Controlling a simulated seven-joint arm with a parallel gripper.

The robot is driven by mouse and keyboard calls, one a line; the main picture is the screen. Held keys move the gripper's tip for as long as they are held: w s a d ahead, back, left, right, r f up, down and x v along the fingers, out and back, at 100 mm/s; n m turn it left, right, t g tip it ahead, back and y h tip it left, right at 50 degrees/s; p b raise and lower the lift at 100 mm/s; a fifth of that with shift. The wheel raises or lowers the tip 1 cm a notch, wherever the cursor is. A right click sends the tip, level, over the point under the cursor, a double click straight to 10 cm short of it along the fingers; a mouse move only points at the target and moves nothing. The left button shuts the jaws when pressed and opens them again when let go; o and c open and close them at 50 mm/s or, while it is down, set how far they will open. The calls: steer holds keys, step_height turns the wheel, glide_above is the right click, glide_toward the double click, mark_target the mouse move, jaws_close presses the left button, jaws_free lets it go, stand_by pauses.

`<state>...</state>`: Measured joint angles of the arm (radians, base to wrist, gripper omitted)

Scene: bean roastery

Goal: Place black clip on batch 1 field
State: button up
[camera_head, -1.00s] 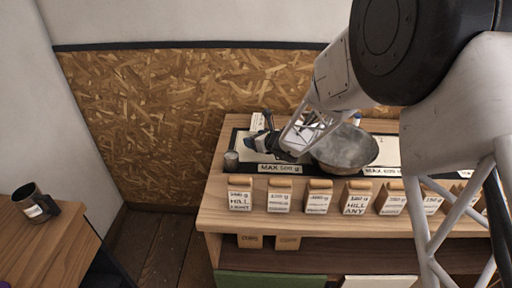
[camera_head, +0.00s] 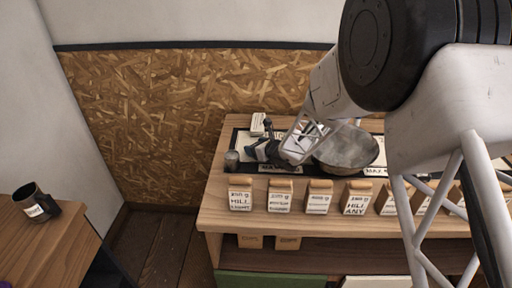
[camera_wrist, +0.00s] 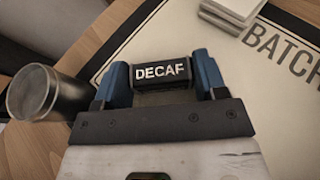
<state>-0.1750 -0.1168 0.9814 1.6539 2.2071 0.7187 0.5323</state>
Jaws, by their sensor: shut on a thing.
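The black clip (camera_wrist: 162,74), lettered DECAF, is held between the blue fingers of my gripper (camera_wrist: 162,82) in the wrist view. Below it lies a white field with a black border (camera_wrist: 125,50); the word BATCH shows at its right, its number cut off. The clip is over this field; whether it touches the field I cannot tell. In the head view my gripper (camera_head: 262,152) is at the left end of the shelf top, over the pale field (camera_head: 241,143), and the clip is too small to make out.
A metal cup (camera_head: 231,160) stands just left of my gripper, close to the fingers in the wrist view (camera_wrist: 45,92). A stack of white cards (camera_head: 258,124) lies behind. A metal bowl (camera_head: 346,150) is at the right. Several labelled bags (camera_head: 281,196) line the front.

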steer(key=o, duration=1)
steer(key=shift+f, duration=0.15)
steer(key=shift+c, duration=0.2)
steer(key=shift+r, duration=0.2)
steer(key=shift+v, duration=3.75)
steer(key=shift+r, duration=0.1)
